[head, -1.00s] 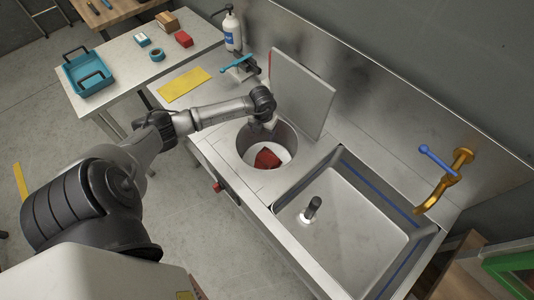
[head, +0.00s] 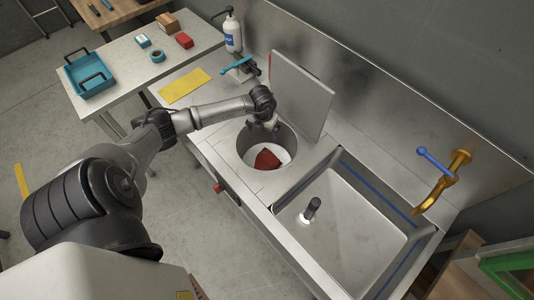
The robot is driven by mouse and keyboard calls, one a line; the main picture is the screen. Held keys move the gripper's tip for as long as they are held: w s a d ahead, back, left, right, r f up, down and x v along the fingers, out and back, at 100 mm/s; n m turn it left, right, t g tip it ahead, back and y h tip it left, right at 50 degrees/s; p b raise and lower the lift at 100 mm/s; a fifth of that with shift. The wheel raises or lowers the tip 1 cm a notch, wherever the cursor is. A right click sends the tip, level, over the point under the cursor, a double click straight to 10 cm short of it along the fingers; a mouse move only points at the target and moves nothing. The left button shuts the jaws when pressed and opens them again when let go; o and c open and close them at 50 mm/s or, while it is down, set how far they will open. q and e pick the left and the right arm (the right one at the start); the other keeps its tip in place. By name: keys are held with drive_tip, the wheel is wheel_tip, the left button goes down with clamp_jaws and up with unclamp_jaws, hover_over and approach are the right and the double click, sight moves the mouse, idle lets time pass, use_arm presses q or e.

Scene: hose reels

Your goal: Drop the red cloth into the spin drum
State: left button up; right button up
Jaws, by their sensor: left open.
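The red cloth (head: 267,160) lies inside the round spin drum (head: 246,143), which is set into the steel counter. The drum's lid (head: 302,92) stands open behind it. My left gripper (head: 272,127) is open over the drum's back rim, above the cloth and apart from it, with nothing seen in it. The fingers are small and partly hidden by the wrist. My right gripper is not in view.
A sink basin (head: 350,225) with an upright plug (head: 312,207) lies right of the drum, with a brass tap (head: 440,192) behind. A yellow cloth (head: 185,86) lies on the counter at left. A side table holds a teal tray (head: 90,75) and a pump bottle (head: 232,32) stands behind.

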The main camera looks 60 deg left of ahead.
use_arm(q)
wheel_tip(320, 180, up, 4)
drive_tip(key=p, duration=0.2)
drive_tip(key=shift+p, duration=0.4)
wheel_tip(320, 180, up, 14)
drive_tip(key=shift+b, duration=0.35)
idle(0.8)
